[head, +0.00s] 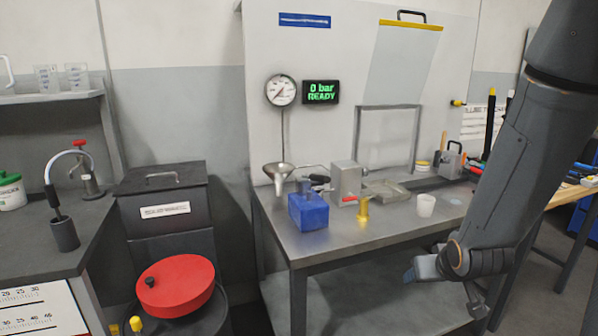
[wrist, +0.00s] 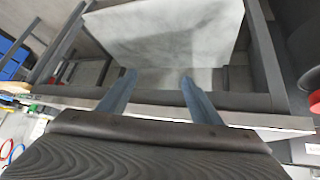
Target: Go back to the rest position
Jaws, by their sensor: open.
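My gripper (head: 446,290) hangs low at the right of the head view, in front of the steel workbench (head: 375,228) and below its top. In the wrist view my gripper (wrist: 158,88) shows two blue-grey fingers spread apart with nothing between them. Beyond the fingers are the bench's frame and its pale lower shelf (wrist: 165,35). My gripper holds nothing. From these views I cannot tell whether the arm touches the bench edge.
On the bench stand a blue block (head: 308,211), a grey metal box (head: 346,183), a brass piece (head: 363,210) and a white cup (head: 426,205). A red round lid (head: 176,286) sits at lower left. A wooden-topped table (head: 568,194) stands at right.

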